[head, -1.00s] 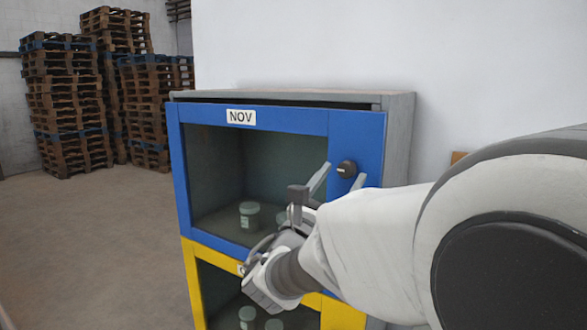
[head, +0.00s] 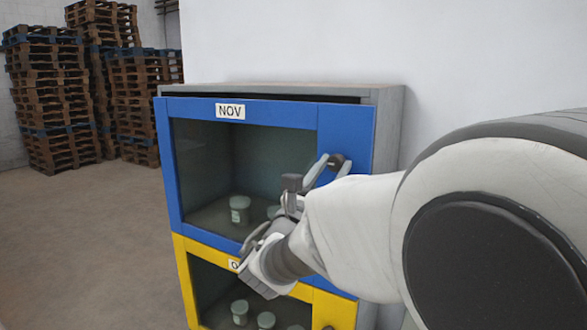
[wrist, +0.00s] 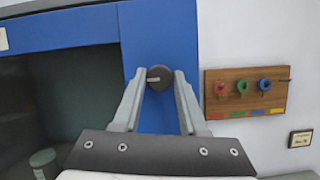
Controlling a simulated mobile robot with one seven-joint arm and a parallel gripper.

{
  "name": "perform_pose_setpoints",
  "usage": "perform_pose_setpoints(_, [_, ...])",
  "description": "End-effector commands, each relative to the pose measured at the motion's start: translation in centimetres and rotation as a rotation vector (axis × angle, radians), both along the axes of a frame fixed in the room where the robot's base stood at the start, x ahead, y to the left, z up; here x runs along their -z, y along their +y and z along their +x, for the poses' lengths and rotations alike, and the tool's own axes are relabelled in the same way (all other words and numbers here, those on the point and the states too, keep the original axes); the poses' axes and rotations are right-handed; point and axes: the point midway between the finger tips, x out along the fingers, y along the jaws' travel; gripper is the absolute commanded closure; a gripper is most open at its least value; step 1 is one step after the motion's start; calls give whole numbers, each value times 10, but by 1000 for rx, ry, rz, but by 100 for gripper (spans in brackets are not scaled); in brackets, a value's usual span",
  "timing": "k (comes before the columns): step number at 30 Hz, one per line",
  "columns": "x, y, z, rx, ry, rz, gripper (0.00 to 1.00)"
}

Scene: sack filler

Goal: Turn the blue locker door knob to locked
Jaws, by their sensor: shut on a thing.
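The blue locker door (head: 345,125) with a clear window and a "NOV" label is the upper door of a grey cabinet. Its round dark knob (wrist: 160,77) is at the upper right of the door. A pale line on the knob lies about level in the wrist view. My gripper (wrist: 160,73) is shut on the knob, with one finger at each side of it. In the head view my gripper (head: 332,163) reaches up to the knob (head: 337,160), and its fingers partly cover it.
A yellow door (head: 183,265) with its own knob (head: 328,328) is below. Green-lidded jars (head: 239,209) stand behind the windows. A wooden board (wrist: 248,93) with coloured rings hangs on the wall to the right. Pallet stacks (head: 55,100) stand far left, with open floor before them.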

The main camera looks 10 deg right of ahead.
Motion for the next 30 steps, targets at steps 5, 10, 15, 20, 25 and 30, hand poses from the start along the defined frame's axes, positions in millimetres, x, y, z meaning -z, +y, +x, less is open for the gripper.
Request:
perform_pose_setpoints(5, [1, 1, 0, -1, -13, 18, 100])
perform_pose_setpoints(10, [4, 0, 0, 0, -55, 74, 100])
perform_pose_setpoints(15, [6, 1, 1, 0, -127, 172, 100])
perform_pose_setpoints(20, [6, 2, 1, -1, -214, 291, 100])
perform_pose_setpoints(25, [5, 2, 2, 0, -310, 421, 100])
perform_pose_setpoints(30, [4, 3, 2, 0, -404, 551, 100])
